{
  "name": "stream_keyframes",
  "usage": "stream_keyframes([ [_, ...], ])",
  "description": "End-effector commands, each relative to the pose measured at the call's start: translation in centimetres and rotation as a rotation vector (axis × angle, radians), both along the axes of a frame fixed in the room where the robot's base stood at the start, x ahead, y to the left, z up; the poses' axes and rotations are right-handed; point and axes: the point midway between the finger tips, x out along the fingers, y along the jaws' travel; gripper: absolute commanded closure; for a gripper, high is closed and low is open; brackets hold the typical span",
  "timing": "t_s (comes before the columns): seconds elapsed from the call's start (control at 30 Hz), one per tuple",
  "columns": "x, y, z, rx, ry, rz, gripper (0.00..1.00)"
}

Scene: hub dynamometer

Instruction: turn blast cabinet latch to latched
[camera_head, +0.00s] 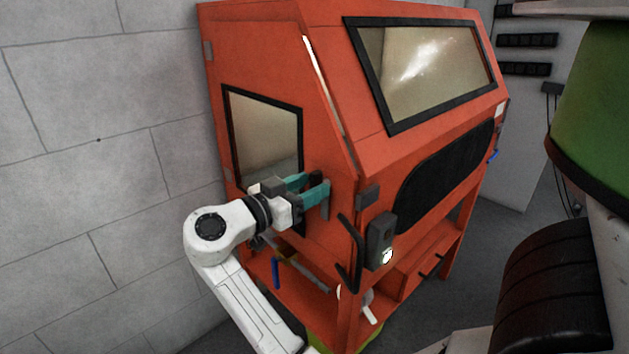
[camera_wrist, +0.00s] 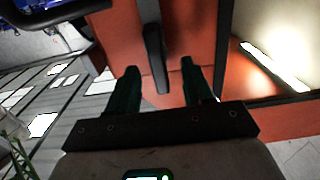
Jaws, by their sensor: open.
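The blast cabinet (camera_head: 345,165) is a large orange box with dark-framed windows. Its latch (camera_wrist: 154,60) is a dark grey lever on the orange door side, beside a black window frame. In the wrist view the lever runs nearly straight up the picture, between my two teal fingers. My gripper (camera_head: 312,185) is open at the cabinet's left face, by the right edge of the side window. In the wrist view my gripper (camera_wrist: 156,85) has a gap on each side of the lever. In the head view the fingers mostly hide the latch.
A dark box with a light (camera_head: 381,240) and a black bent bar (camera_head: 349,252) stick out at the cabinet's front corner. A grey block wall (camera_head: 100,130) stands left. A green drum (camera_head: 598,110) and a black roller (camera_head: 556,290) stand right.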

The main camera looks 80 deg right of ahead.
Motion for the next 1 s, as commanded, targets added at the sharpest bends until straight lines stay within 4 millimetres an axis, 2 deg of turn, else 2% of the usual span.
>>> stream_keyframes([
  [0.2, -1.0, -1.6, 0.0, 0.001, 0.001, 0.000, 0.49],
  [0.53, -1.1, -1.9, 0.0, 0.000, 0.000, 0.001, 0.49],
  [1.0, -1.1, -1.8, 0.0, 0.000, 0.000, 0.001, 0.94],
])
